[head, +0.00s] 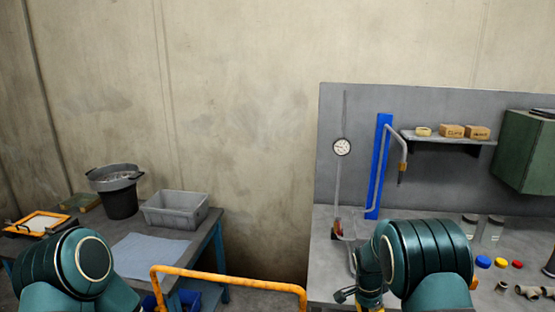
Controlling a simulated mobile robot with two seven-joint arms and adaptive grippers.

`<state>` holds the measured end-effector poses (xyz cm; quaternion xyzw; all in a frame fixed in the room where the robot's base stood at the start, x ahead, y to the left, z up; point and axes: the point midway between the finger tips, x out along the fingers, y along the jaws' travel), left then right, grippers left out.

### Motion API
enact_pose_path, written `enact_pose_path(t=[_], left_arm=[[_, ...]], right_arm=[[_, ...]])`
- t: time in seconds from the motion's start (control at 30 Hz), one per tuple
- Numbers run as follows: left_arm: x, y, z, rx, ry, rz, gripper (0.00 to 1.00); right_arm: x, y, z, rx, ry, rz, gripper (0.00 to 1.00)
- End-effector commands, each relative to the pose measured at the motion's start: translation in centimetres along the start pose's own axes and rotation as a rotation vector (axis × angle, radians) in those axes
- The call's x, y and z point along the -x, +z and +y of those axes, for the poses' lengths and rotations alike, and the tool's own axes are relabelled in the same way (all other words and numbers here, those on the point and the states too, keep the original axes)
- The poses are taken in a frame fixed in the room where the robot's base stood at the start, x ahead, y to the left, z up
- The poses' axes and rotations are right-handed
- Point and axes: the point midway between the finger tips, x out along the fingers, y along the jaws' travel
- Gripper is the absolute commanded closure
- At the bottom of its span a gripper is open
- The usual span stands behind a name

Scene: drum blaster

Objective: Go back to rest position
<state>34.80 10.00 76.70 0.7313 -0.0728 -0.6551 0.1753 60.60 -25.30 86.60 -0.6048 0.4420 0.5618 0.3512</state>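My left arm (75,262) shows as a dark green rounded link at the lower left, in front of the left table. Its gripper is not in view. My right arm (430,258) shows as a similar green link at the lower right, in front of the workbench. A small dark part at its lower left looks like a piece of my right gripper (346,295). It is mostly hidden by the arm and cut by the frame's bottom edge, so its opening does not show.
An orange rail (228,282) stands between my arms. The left table (205,228) bears a dark bucket (120,200), a grey bin (175,209) and a blue-grey cloth (150,256). The workbench (325,265) bears a gauge (342,147), a blue post (379,165), jars (491,230), colored caps (483,262) and pipe fittings (528,292).

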Motion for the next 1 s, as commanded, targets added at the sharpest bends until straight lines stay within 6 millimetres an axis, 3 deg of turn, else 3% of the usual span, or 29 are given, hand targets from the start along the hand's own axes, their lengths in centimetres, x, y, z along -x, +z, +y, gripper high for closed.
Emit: enact_pose_path(t=[0.1, 0.23, 0.37, 0.5, 0.7, 1.0], left_arm=[[0.1, 0.1, 0.0, 0.000, 0.000, -0.001, 0.53], [0.1, 0.0, 0.0, 0.000, 0.000, -0.001, 0.53], [0.0, 0.0, 0.0, 0.000, 0.000, -0.001, 0.53], [0.1, 0.1, 0.0, 0.000, 0.000, -0.001, 0.53], [0.1, 0.0, 0.0, 0.000, 0.000, -0.001, 0.53], [0.0, 0.0, 0.0, 0.000, 0.000, -0.001, 0.53]], right_arm=[[-5.0, 4.3, 3.2, 0.194, -0.048, -0.094, 1.00], [-8.8, 10.3, 6.9, 0.431, -0.147, -0.175, 1.00], [-10.2, 16.2, 10.9, 0.653, -0.267, -0.218, 1.00], [-9.7, 21.2, 14.6, 0.846, -0.388, -0.221, 1.00], [-8.4, 24.5, 17.4, 0.995, -0.485, -0.195, 1.00], [-8.1, 24.9, 17.8, 1.019, -0.500, -0.187, 1.00]])
